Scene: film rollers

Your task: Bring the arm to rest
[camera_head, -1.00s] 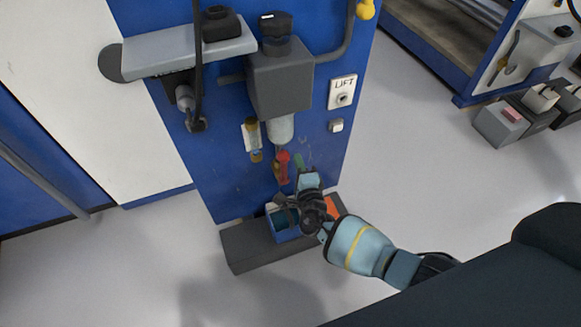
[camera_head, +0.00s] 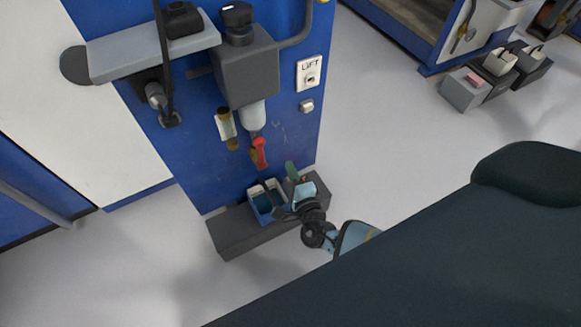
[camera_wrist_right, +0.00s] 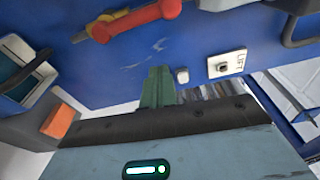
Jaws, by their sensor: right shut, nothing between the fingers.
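My right gripper (camera_head: 282,212) is shut and empty. The bin also shows there at the left (camera_wrist_right: 22,68). My left gripper is not in view.
A red-handled tool (camera_head: 259,152) hangs on the blue cabinet above the bin. An orange block (camera_wrist_right: 60,121) shows in the wrist view. Open floor (camera_head: 400,150) lies to the right.

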